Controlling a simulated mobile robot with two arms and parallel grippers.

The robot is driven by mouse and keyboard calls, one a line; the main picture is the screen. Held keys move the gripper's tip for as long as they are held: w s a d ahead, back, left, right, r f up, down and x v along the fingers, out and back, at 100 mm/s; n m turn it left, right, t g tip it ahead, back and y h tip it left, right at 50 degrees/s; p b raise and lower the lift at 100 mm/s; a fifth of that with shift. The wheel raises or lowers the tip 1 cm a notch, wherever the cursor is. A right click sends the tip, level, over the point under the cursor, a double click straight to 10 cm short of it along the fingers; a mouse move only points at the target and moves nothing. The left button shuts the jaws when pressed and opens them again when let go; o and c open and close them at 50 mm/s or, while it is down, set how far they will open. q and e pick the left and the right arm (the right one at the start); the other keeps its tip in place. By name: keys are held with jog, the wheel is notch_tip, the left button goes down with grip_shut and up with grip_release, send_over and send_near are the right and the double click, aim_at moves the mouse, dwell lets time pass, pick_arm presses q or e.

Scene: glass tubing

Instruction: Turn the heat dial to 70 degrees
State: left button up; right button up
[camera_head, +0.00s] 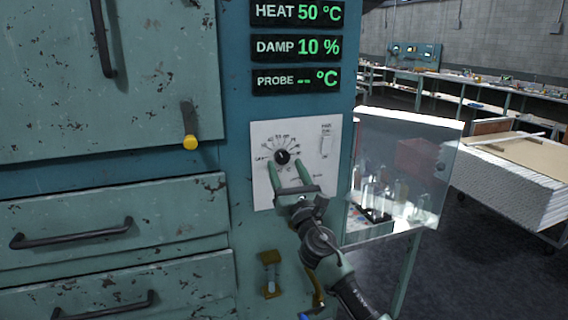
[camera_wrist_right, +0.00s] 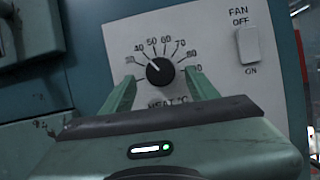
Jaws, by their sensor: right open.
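The heat dial (camera_head: 281,157) is a round black knob on a white panel (camera_head: 262,196). In the right wrist view the dial (camera_wrist_right: 160,71) has a white mark pointing up and left, near the 40 to 50 part of its printed scale. The 70 label (camera_wrist_right: 178,47) is up and right of the knob. The heat display (camera_head: 298,12) reads 50 °C. My right gripper (camera_head: 286,169) is open, with one finger on each side of the dial and its tips close to the panel. Whether the fingers touch the knob is unclear. My left gripper is not in view.
A white fan switch (camera_head: 326,146) sits right of the dial; it also shows in the wrist view (camera_wrist_right: 247,45). A yellow-tipped lever (camera_head: 190,141) is on the cabinet at left. A clear pane (camera_head: 440,150) and glassware (camera_head: 375,200) stand right of the panel.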

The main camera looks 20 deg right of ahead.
aim_at(282, 156)
jog(key=shift+x, duration=1.05)
jog(key=shift+w, duration=0.3)
grip_shut()
